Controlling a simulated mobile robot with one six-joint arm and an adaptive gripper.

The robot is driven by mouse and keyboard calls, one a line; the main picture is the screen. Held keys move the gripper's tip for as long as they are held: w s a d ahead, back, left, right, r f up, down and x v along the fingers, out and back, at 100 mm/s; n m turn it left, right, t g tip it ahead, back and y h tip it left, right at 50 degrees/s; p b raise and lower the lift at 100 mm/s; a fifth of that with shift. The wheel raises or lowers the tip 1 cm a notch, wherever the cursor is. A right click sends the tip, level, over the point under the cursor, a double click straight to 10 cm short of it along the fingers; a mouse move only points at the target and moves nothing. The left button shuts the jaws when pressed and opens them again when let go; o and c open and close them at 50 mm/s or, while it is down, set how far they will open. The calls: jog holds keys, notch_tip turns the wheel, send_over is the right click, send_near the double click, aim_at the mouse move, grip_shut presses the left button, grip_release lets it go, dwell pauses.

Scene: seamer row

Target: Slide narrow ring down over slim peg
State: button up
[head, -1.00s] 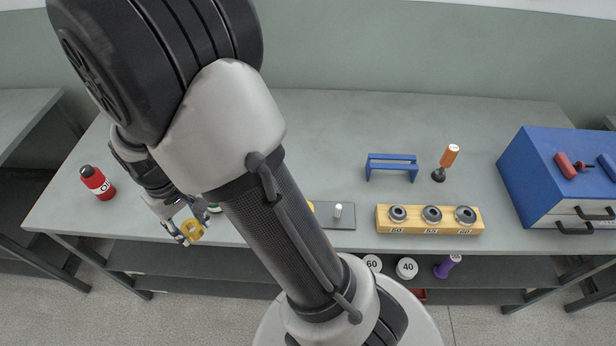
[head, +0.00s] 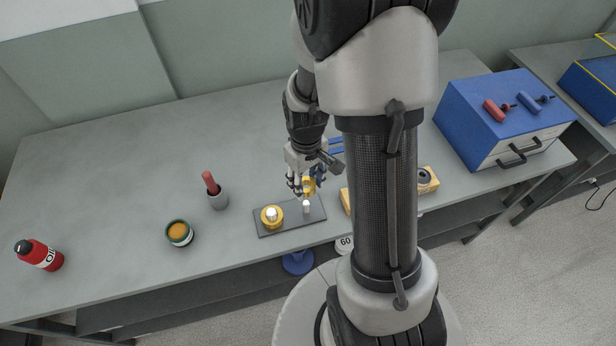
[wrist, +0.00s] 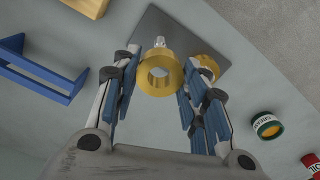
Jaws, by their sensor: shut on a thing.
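My gripper (head: 307,187) is shut on a yellow ring, the narrow ring (wrist: 160,75), which shows between the blue-padded fingers in the wrist view. In the head view the ring (head: 309,184) is held above the dark base plate (head: 288,228). The slim peg (head: 306,207) is a short pale post at the right of the plate, just below the held ring. The peg tip (wrist: 160,41) shows beyond the ring in the wrist view, so ring and peg look apart. A second, wider yellow ring (head: 265,221) sits around a thicker peg (head: 271,213) at the left of the plate.
A grease tin (head: 180,233), a red-handled tool in a grey cup (head: 217,199) and a red oil bottle (head: 40,254) stand to the left. A wooden block (head: 346,203) with dark rings (head: 424,178) and a blue cabinet (head: 500,115) are to the right. A blue stand (wrist: 40,72) is nearby.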

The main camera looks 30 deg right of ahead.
jog(key=shift+f, duration=0.1)
jog(key=b, duration=0.5)
send_over(306, 203)
jog(key=shift+f, duration=2.85)
jog(key=shift+f+b, duration=2.05)
jog(key=shift+f, duration=0.75)
jog(key=o, duration=1.2)
jog(key=shift+r, duration=0.15)
notch_tip(306, 203, up, 12)
jog(key=shift+f, duration=0.1)
